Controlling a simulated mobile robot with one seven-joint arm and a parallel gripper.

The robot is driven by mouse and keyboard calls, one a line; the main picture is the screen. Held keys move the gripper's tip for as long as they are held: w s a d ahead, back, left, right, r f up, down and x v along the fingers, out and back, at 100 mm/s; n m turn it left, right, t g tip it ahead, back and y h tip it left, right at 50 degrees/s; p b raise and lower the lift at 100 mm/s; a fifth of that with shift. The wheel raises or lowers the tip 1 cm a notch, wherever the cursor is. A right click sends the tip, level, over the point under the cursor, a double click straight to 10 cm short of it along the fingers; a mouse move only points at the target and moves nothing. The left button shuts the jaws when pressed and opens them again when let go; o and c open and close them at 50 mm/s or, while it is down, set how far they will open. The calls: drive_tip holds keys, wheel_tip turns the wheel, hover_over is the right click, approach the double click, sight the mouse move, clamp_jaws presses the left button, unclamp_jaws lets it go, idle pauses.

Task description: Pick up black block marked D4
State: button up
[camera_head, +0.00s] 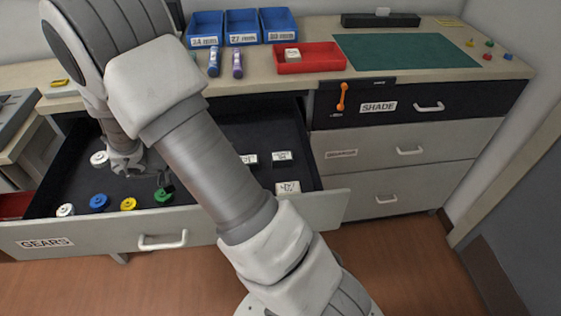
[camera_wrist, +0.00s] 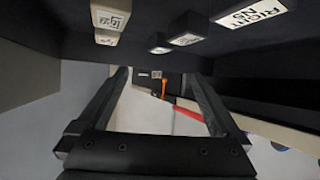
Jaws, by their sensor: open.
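In the head view, black blocks with white labels lie in the open drawer. One black block (camera_head: 282,156) is on the right, and another (camera_head: 249,158) is partly hidden behind my arm. Their marks are too small to read surely, so I cannot tell which is D4. In the wrist view, a dark block (camera_wrist: 197,27) with a white label shows at the top, beside a smaller one (camera_wrist: 160,50). My gripper (camera_wrist: 158,76) is open, with nothing between its fingers.
The drawer (camera_head: 200,236), labelled GEARS, also holds a pale block (camera_head: 288,188) and several round pieces, including a blue one (camera_head: 98,203) and a green one (camera_head: 164,195). Its walls surround my gripper. Blue bins (camera_head: 242,27) and a red tray (camera_head: 318,57) stand on the counter.

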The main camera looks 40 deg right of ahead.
drive_tip(key=b, duration=0.3)
approach(282, 157)
drive_tip(key=x, duration=0.4)
drive_tip(key=shift+w+d+f, duration=0.1)
drive_tip(key=shift+w+f, duration=0.05)
drive_tip(key=shift+f, duration=0.3)
drive_tip(key=shift+r+b+x, duration=0.15)
drive_tip(key=shift+b+x, duration=0.65)
drive_tip(key=shift+x, duration=0.65)
drive_tip(key=shift+r+b+x, duration=0.15)
drive_tip(key=shift+b+x, duration=0.65)
drive_tip(key=shift+x, duration=0.65)
drive_tip(key=shift+d, duration=0.15)
clamp_jaws()
